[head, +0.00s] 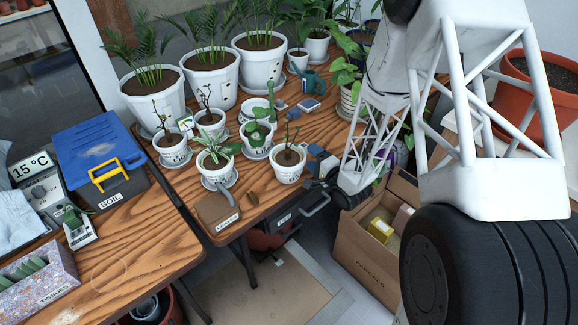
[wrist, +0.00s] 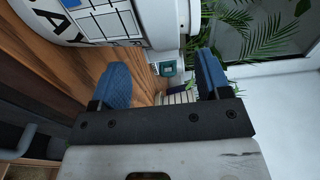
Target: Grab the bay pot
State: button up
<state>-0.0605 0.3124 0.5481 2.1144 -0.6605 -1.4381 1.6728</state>
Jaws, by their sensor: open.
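The bay pot (head: 287,168) is a small white pot with dark soil and a twiggy plant, at the front right of the small pots on the wooden table. In the wrist view the white pot (wrist: 162,22) is large at the upper left, with dark letters, "AY" readable, and a printed grid. Its plant is out of that view. My gripper (head: 320,158) is just right of the pot in the head view. In the wrist view its two blue-padded fingers (wrist: 163,72) are spread with nothing between them; the pot lies beyond the tips.
Several small white pots (head: 173,150) stand left of and behind it. Large palm pots (head: 208,82) line the back. A brown block (head: 218,212) lies near the front edge. A blue soil box (head: 95,150) is at left; a cardboard box (head: 365,255) is below at right.

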jog(key=shift+x, duration=1.9)
jog(key=c, duration=1.1)
